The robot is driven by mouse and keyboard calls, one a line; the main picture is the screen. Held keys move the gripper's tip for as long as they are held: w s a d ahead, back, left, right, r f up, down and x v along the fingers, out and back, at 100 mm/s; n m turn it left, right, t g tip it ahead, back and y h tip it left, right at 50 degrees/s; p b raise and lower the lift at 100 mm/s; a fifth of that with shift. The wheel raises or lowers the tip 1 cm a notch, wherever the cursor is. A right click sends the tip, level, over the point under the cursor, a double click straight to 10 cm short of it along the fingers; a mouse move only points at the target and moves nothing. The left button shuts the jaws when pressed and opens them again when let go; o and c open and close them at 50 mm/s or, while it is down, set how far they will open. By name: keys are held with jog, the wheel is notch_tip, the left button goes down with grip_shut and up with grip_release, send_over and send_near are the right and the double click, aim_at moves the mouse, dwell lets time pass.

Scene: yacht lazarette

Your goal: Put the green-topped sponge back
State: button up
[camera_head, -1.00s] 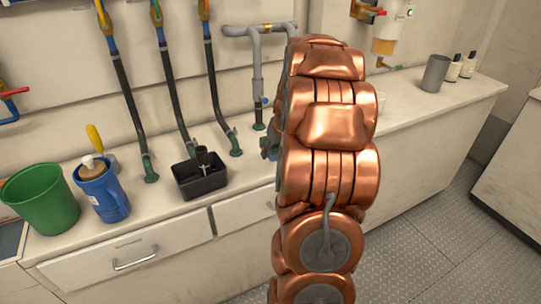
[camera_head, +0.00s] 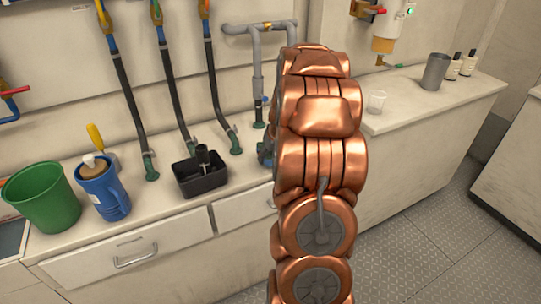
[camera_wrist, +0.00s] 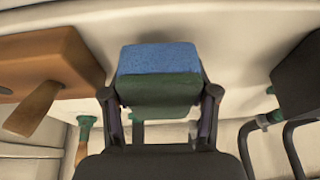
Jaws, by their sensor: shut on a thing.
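The sponge (camera_wrist: 158,62) shows in the wrist view as a block with a blue layer and a dark green layer (camera_wrist: 158,92). My gripper (camera_wrist: 160,98) is shut on it, with one finger on each side. Pale surfaces lie behind the sponge; I cannot tell whether it touches any of them. In the head view my copper arm hides the gripper and the sponge.
In the wrist view, a brown block (camera_wrist: 50,58) is left and a dark object (camera_wrist: 298,80) right.

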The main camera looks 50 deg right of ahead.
jog(key=shift+f, duration=0.5)
jog(key=o, duration=1.6)
jog(key=shift+c, duration=0.2)
